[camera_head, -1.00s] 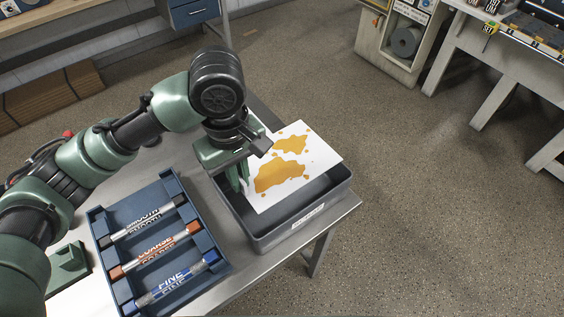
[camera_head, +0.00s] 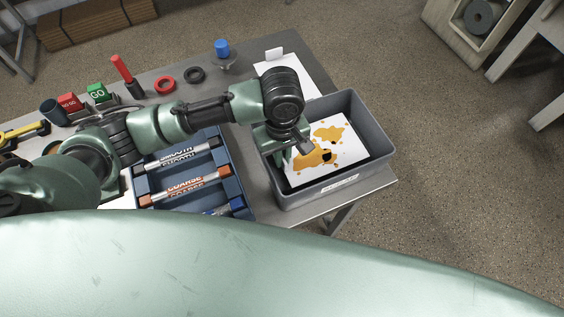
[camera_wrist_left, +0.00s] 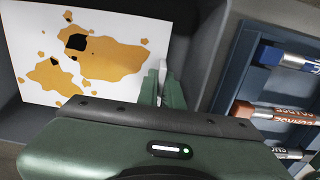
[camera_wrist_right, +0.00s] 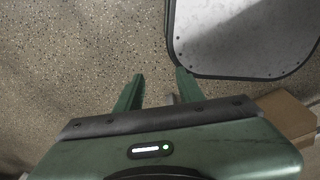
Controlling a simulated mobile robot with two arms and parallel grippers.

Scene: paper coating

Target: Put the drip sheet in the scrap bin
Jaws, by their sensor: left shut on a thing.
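The drip sheet (camera_head: 347,153) is white with orange-yellow blotches and a few black spots. It is inside the walls of the grey scrap bin (camera_head: 300,198), slightly tilted. My left gripper (camera_head: 287,160) is over the bin's left side, shut on the sheet's left edge. In the left wrist view the sheet (camera_wrist_left: 110,60) spreads out from beside the closed fingers (camera_wrist_left: 160,88); the exact grip point is partly hidden. My right gripper (camera_wrist_right: 157,88) shows only in the right wrist view, open and empty above the floor.
A blue tray (camera_head: 238,190) with several labelled rods stands left of the bin. A white sheet (camera_head: 278,66) lies behind the bin. Red ring (camera_head: 164,85), black ring (camera_head: 194,74) and blue-topped item (camera_head: 222,50) stand at the back.

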